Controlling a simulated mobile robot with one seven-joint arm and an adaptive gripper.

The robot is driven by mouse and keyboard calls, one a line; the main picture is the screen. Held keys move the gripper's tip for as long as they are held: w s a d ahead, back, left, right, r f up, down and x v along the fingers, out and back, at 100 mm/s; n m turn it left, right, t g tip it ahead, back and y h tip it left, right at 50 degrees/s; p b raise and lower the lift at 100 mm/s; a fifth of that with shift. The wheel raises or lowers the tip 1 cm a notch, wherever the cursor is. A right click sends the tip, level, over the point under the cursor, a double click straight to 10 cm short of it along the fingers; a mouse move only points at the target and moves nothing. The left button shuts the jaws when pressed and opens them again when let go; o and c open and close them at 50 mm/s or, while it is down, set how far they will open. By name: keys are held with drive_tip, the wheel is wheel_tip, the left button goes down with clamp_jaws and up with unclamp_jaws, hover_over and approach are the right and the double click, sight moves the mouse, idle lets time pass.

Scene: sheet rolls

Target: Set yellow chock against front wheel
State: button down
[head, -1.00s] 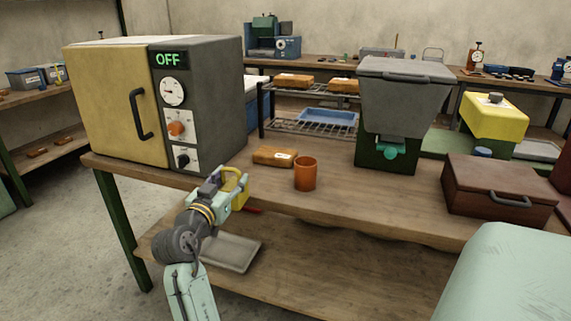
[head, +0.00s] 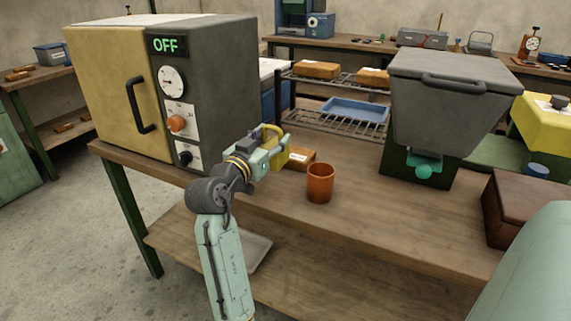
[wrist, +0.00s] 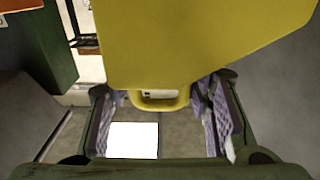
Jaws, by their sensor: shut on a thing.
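My gripper (head: 268,148) is raised above the near edge of the workbench, in front of the oven's lower right corner. It is shut on the yellow chock (head: 275,140), which sticks out past the fingers in the head view. In the wrist view the yellow chock (wrist: 195,40) fills the upper middle, with its looped handle between the two fingers of my gripper (wrist: 165,105). No wheel shows in these frames.
Bare floor (head: 75,240) lies at the left.

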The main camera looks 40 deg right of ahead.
sight(272, 163)
drive_tip(key=shift+f+p, duration=0.35)
drive_tip(key=shift+f, duration=3.1)
drive_tip(key=shift+f, duration=0.2)
drive_tip(key=c, duration=0.8)
unclamp_jaws()
drive_tip(key=shift+r, duration=0.2)
drive_tip(key=b+v, duration=0.2)
drive_tip(key=v, duration=1)
drive_tip(key=shift+f+b, duration=0.15)
drive_tip(key=shift+b, duration=0.25)
drive_tip(key=shift+a, duration=0.1)
